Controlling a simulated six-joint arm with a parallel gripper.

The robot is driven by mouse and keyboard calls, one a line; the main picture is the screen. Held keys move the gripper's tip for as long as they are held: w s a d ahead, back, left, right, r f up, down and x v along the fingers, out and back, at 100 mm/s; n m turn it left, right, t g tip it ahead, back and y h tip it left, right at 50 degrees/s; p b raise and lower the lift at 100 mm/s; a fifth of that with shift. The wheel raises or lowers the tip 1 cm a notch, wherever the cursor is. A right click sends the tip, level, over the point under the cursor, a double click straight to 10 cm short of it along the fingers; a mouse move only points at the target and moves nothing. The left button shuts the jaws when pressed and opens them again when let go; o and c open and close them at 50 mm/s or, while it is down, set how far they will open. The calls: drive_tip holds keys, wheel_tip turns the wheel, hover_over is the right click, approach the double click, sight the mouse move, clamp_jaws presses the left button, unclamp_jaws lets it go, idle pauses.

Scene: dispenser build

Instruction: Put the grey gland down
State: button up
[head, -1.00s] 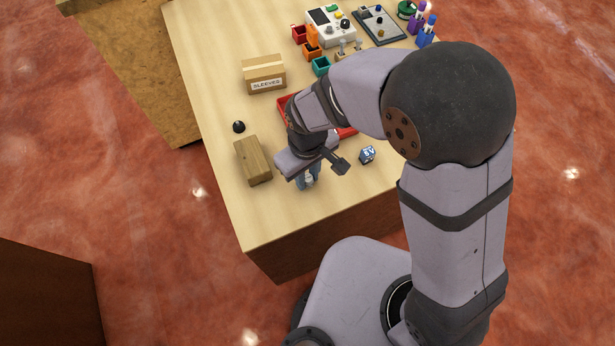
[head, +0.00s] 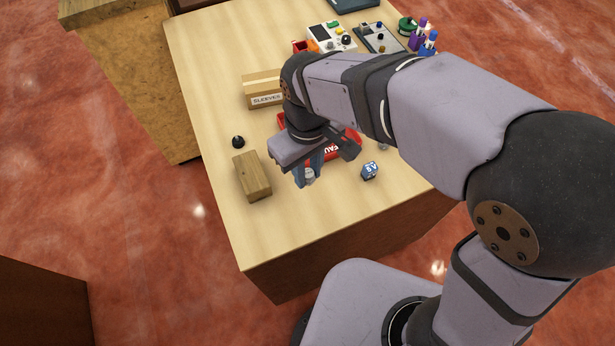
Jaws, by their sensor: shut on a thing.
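My gripper (head: 308,181) is in the middle of the table's near part, pointing down, to the right of the wooden block. It is shut on a small grey piece, the grey gland (head: 309,174), which shows only in part between the fingers. I cannot tell whether the gland touches the table (head: 290,228) or hangs just above it.
A wooden block (head: 252,177) and a black knob (head: 238,142) lie to the left. A red tray (head: 347,150) and the SLEEVES box (head: 262,90) are behind. The near table top is clear.

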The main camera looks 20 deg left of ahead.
drive_tip(key=shift+w+a+r, duration=0.15)
drive_tip(key=shift+w+a, duration=0.05)
drive_tip(key=shift+w, duration=0.25)
drive_tip(key=w+a+n+b, duration=0.1)
drive_tip(key=w+a, duration=0.1)
drive_tip(key=w, duration=0.6)
drive_tip(key=w+a+b, duration=0.1)
drive_tip(key=w+a, duration=0.1)
drive_tip(key=w, duration=0.7)
drive_tip(key=shift+s+d+f+p, duration=0.15)
drive_tip(key=shift+f+p, duration=0.55)
drive_tip(key=shift+f, duration=1.7)
drive_tip(key=shift+s+a+f+p, duration=0.15)
drive_tip(key=shift+f+p, duration=0.5)
drive_tip(key=shift+f, duration=1.7)
drive_tip(key=shift+d+f, duration=0.15)
drive_tip(key=shift+f, duration=0.05)
drive_tip(key=o, duration=1)
drive_tip(key=shift+r, duration=0.15)
wheel_tip(320, 180, up, 12)
drive_tip(key=b, duration=0.2)
drive_tip(key=shift+b, duration=0.35)
